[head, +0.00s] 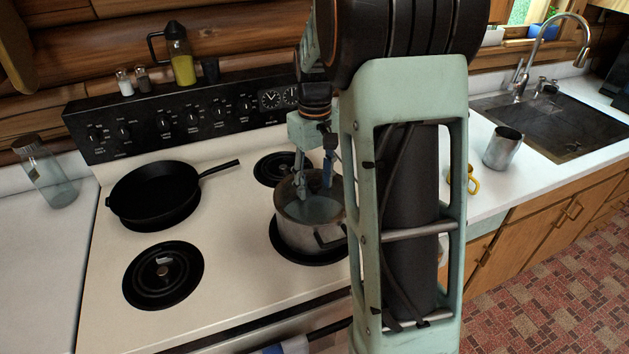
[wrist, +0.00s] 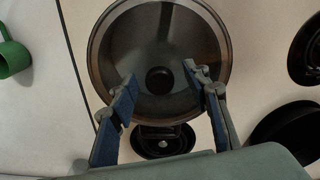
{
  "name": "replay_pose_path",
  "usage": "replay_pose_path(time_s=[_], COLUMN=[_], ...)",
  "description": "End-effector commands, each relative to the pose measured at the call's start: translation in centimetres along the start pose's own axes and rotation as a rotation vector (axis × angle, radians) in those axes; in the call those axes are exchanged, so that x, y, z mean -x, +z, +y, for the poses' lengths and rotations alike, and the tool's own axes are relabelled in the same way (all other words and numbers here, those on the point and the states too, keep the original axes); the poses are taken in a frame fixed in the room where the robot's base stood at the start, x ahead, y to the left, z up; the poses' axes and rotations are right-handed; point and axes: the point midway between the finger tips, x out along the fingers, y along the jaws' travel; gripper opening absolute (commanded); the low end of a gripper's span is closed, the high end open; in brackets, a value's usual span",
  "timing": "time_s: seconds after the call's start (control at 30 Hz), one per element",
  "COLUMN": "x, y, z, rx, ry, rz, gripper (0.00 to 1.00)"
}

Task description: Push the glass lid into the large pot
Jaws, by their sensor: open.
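The large metal pot (head: 295,238) stands on the front right burner, and its round rim also shows in the wrist view (wrist: 95,62). The glass lid (head: 314,209) shows as a pale disc within the pot's opening. In the wrist view the clear lid (wrist: 183,50) has a dark round knob (wrist: 159,80) near the middle. I cannot tell how deep or how level the lid lies. My gripper (head: 314,183) is over the pot, pointing down. Its two fingers are open, one on each side of the knob in the wrist view; contact is not clear.
A black skillet (head: 155,195) sits on the back left burner. The front left burner (head: 163,275) and back right burner (head: 275,168) are bare. A metal cup (head: 503,149) and a yellow mug (head: 473,182) stand on the right counter. A glass jar (head: 48,178) stands left.

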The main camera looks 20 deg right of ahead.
Motion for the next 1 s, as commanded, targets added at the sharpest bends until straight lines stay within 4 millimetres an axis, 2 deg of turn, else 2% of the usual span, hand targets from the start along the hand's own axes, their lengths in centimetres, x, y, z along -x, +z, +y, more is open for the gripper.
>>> replay_pose_path(time_s=[0.17,0.4,0.6,0.77,1.0], x=[2.1,7.3,10.6,11.8,12.0], y=[-0.1,-0.1,-0.1,0.0,0.0], z=[0.1,0.1,0.1,0.0,0.0], rx=[0.0,0.0,0.0,0.0,0.0], ry=[0.003,0.003,0.002,0.001,0.001], rz=[0.005,0.007,0.004,0.002,0.001], gripper=[0.44,0.44,0.44,0.44,0.44])
